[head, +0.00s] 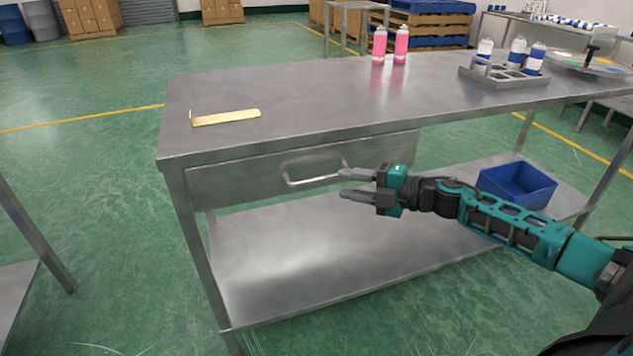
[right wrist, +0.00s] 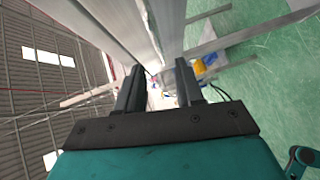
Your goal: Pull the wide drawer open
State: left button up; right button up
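The wide drawer (head: 238,178) is a steel front under the near edge of the metal table, and it looks closed. Its handle (head: 303,182) is a pale horizontal bar on the drawer front. My right gripper (head: 342,184) is open and empty, with its fingers pointing left at the right end of the handle. I cannot tell whether it touches the handle. In the right wrist view the two dark fingers (right wrist: 156,80) are apart, with a metal surface beyond them. My left gripper is in neither view.
The table top (head: 290,105) holds a brass-coloured strip (head: 226,118), two pink cans (head: 390,46) and a grey rack (head: 500,76) with white-and-blue cans. A blue bin (head: 517,186) stands on the lower shelf (head: 300,260). Green floor in front is open.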

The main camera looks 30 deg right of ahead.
aim_at(321, 180)
jog(key=b+x, duration=0.1)
jog(key=x, duration=0.7)
jog(key=shift+a, duration=0.1)
jog(key=shift+c, duration=0.5)
grip_shut()
